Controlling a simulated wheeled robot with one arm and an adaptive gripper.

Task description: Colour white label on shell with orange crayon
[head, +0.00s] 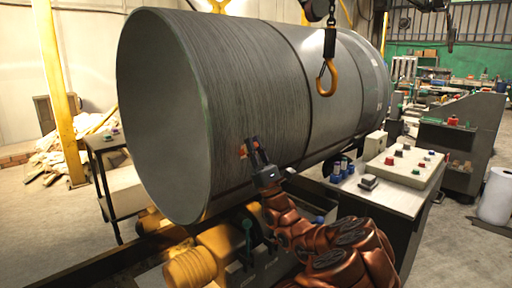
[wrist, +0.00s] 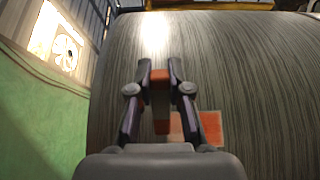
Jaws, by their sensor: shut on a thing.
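The shell (head: 240,85) is a large grey drum lying on its side, its ridged surface filling much of the wrist view (wrist: 260,70). My gripper (head: 253,145) is at the shell's lower near side. In the wrist view my gripper (wrist: 160,68) is shut on the orange crayon (wrist: 161,126), which has a dark band around its middle. Just right of the crayon, partly behind the right finger, a square label (wrist: 212,127) on the shell looks orange, with uneven shades. I cannot tell whether the crayon tip touches the shell. No plain white label shows.
A yellow hook (head: 326,78) hangs in front of the shell. Yellow machinery (head: 215,255) is below the shell. A bench (head: 400,197) with a button panel (head: 405,165) and small bottles stands right of my arm. A small dark table (head: 108,150) is at left.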

